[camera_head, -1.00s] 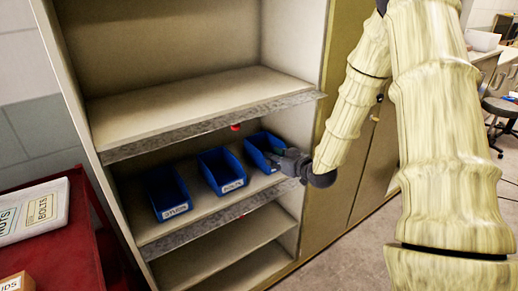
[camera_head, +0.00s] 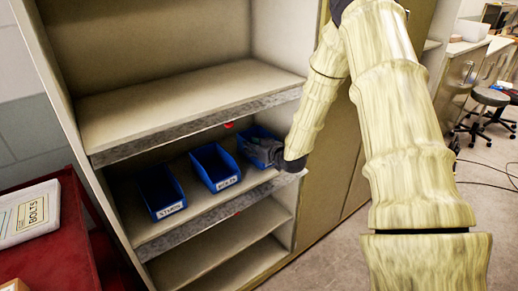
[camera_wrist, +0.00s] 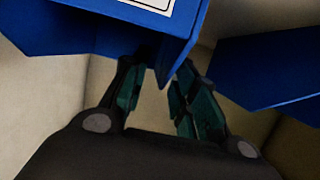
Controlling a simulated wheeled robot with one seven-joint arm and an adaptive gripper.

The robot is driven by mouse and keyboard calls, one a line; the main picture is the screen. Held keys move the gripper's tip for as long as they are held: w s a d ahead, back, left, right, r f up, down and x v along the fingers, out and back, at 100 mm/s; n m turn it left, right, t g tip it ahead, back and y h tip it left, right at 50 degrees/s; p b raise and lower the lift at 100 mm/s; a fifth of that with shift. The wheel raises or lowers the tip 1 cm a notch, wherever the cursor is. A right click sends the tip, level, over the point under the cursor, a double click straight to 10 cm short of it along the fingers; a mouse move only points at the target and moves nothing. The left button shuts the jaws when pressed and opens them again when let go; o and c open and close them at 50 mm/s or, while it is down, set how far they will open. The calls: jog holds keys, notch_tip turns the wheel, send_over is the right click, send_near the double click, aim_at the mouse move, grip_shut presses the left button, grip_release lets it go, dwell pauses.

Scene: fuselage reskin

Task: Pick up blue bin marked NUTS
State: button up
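Three blue bins stand in a row on a cabinet shelf in the head view. The right bin (camera_head: 256,136) is partly covered by my gripper (camera_head: 262,152), and its label is hidden there. The middle bin (camera_head: 214,163) and left bin (camera_head: 160,190) carry white labels too small to read surely. In the wrist view a blue bin (camera_wrist: 75,28) with a white label, its text cut off, fills the top. My gripper (camera_wrist: 165,68) is just below it, fingers apart, with a lower corner of the bin between the tips. Contact cannot be made out. Another blue bin (camera_wrist: 275,65) is at right.
The cabinet's upper shelf (camera_head: 185,103) is empty and overhangs the bins. The lower shelf (camera_head: 215,255) is empty. A stool (camera_head: 490,98) is far right.

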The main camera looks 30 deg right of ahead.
jog(key=shift+x, duration=1.4)
grip_shut()
